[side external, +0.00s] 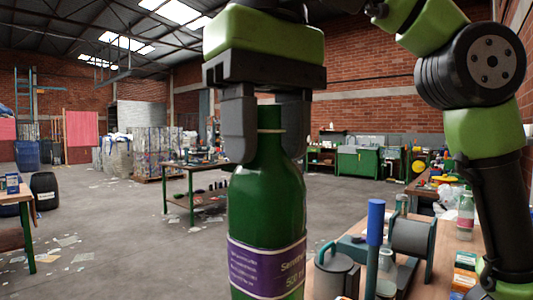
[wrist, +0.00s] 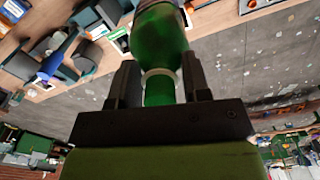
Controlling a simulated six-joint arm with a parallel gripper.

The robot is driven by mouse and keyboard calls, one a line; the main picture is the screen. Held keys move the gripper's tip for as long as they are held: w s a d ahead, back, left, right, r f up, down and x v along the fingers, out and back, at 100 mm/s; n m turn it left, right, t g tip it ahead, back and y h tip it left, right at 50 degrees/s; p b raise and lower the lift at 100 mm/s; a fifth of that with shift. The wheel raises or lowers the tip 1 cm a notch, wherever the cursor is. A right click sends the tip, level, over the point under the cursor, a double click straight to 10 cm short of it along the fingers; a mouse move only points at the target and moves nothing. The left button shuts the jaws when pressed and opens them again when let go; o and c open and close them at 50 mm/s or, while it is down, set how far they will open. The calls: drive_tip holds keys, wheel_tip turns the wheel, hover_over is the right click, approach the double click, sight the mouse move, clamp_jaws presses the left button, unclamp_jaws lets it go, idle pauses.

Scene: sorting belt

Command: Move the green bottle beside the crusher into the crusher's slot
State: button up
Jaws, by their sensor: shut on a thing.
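The green bottle (side external: 268,205) with a purple label stands upright in the side external view, large and close to the camera. My gripper (side external: 268,135) is shut on its neck from above, one finger on each side. The bottle's base is cut off by the lower picture edge, so I cannot tell what is under it. In the wrist view the bottle (wrist: 160,45) lies between the two fingers of my gripper (wrist: 162,88). A grey machine with a drum (side external: 412,237) on the workbench may be the crusher; its slot cannot be made out.
The workbench (side external: 437,262) at the lower right holds a grey lidded can (side external: 336,272), an upright blue cylinder (side external: 375,222), a clear bottle with a pink label (side external: 466,212) and small boxes. Another table (side external: 190,172) stands behind. Open concrete floor lies to the left.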

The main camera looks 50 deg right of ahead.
drive_tip(key=d+f, duration=0.8)
drive_tip(key=d, duration=0.5)
drive_tip(key=shift+w+d+f, duration=0.25)
drive_tip(key=shift+w+d, duration=0.1)
drive_tip(key=shift+w, duration=0.05)
wheel_tip(320, 180, down, 16)
drive_tip(key=shift+f, duration=0.3)
idle(0.5)
drive_tip(key=shift+f, duration=0.6)
